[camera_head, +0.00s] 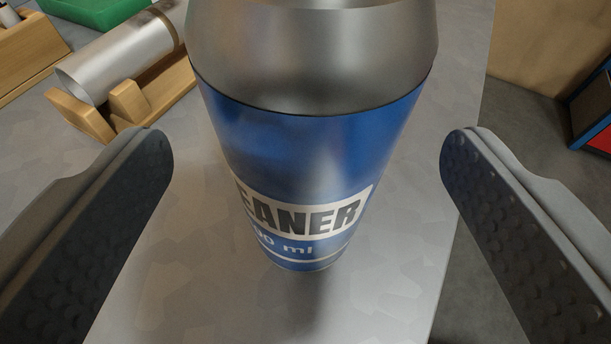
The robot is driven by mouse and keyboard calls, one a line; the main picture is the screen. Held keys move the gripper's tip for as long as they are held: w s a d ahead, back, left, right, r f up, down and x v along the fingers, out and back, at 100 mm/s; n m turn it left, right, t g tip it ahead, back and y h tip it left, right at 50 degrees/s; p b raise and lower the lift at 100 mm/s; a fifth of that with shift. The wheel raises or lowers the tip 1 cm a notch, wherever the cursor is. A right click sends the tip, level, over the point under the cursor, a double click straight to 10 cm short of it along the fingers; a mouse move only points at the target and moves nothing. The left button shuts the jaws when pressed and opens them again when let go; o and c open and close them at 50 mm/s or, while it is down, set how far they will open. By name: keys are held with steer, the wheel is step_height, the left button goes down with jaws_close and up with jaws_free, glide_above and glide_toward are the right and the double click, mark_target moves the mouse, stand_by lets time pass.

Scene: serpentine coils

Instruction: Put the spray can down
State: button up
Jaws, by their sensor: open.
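The spray can (305,155) has a blue body with a white label band reading "EANER" and "ml", and a grey metal top that runs out of the upper edge of the picture. It stands upright on the grey metal table (190,270). My gripper (306,155) is open, with one dark textured finger on each side of the can. There is a visible gap between each finger and the can, and neither finger touches it.
A silver cylinder (115,55) lies in a wooden cradle (125,105) at the upper left. A green block (90,8) and a wooden piece (25,55) are behind it. The table's right edge (478,80) is close, with floor beyond. A blue-and-red object (595,120) stands at the far right.

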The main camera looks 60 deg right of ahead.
steer(key=v, duration=0.7)
steer(key=shift+s+a, duration=0.2)
steer(key=shift+a, duration=0.05)
steer(key=s+a+r+n+t+y, duration=0.2)
steer(key=s+a+n+t+y, duration=0.1)
steer(key=s, duration=0.6)
steer(key=s+a+r+n+t+y, duration=0.3)
steer(key=s+a+n+t+y, duration=0.1)
steer(key=s, duration=0.6)
steer(key=s+a+r+n+t+y, duration=0.2)
steer(key=s+a+n+t+y, duration=0.1)
steer(key=s, duration=0.7)
steer(key=n+y, duration=0.1)
steer(key=y, duration=0.1)
steer(key=shift+a+r+n+y, duration=0.3)
steer(key=shift+a+n, duration=0.05)
steer(key=shift+n, duration=0.05)
steer(key=shift+s, duration=0.1)
steer(key=shift+c, duration=0.4)
